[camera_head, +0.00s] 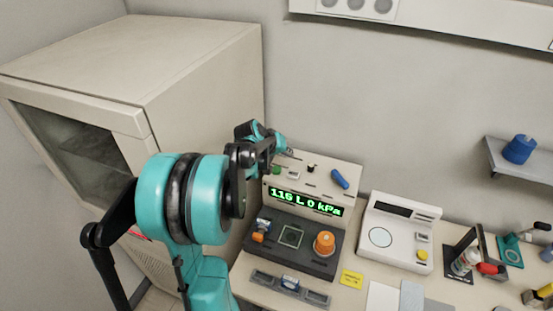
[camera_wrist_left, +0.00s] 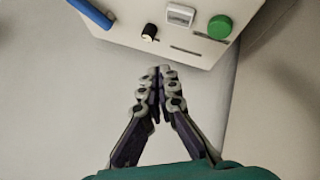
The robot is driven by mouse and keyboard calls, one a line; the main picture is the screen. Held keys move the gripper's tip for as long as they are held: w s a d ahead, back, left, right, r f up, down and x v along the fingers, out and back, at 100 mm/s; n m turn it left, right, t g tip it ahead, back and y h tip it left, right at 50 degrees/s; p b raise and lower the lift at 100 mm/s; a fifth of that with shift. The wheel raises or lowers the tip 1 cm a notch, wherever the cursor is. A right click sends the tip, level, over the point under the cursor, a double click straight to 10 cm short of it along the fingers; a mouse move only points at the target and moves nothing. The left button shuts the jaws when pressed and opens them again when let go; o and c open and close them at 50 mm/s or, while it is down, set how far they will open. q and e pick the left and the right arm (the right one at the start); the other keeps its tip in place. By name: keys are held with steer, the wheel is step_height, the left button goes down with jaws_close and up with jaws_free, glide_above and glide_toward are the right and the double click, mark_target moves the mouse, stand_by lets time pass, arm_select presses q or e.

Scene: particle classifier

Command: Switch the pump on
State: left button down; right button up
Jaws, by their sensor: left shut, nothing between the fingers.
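The particle classifier (camera_head: 318,186) is a pale box with a dark front base; its green display (camera_head: 305,202) appears to read "110 L 0 kPa". Its upper face carries a green button (camera_head: 276,170), a white rocker switch (camera_head: 293,174), a black knob (camera_head: 311,168) and a blue handle (camera_head: 340,179). The left wrist view also shows the green button (camera_wrist_left: 220,27), rocker (camera_wrist_left: 180,15), knob (camera_wrist_left: 149,32) and handle (camera_wrist_left: 91,13). I cannot read which one is the pump's. My left gripper (camera_head: 288,150) is shut and empty at the panel's far edge, apart from these controls.
A beige cabinet (camera_head: 190,60) stands close on the left of my arm. On the bench are an orange knob (camera_head: 324,242) on the dark base, a white device (camera_head: 397,232) to the right, and a yellow note (camera_head: 352,278). A wall shelf (camera_head: 515,165) holds a blue object.

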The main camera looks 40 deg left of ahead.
arm_select(q)
steer(key=w+a+n+p, duration=0.1)
steer(key=a, duration=0.6)
steer(key=shift+f+t, duration=0.3)
steer(key=shift+f, duration=0.1)
arm_select(e)
step_height(320, 180, up, 2)
steer(key=shift+r, duration=0.1)
arm_select(q)
steer(key=shift+d, duration=0.1)
steer(key=b, duration=0.5)
glide_above(275, 170)
step_height(275, 170, down, 8)
steer(key=shift+r, duration=0.25)
steer(key=shift+f+b, duration=0.55)
steer(key=shift+f, duration=0.1)
arm_select(e)
step_height(275, 170, down, 6)
arm_select(q)
steer(key=shift+f, duration=0.1)
arm_select(e)
steer(key=shift+f, duration=0.3)
arm_select(q)
steer(key=shift+f+b, duration=0.3)
steer(key=shift+b, duration=0.1)
arm_select(e)
steer(key=shift+f, duration=0.25)
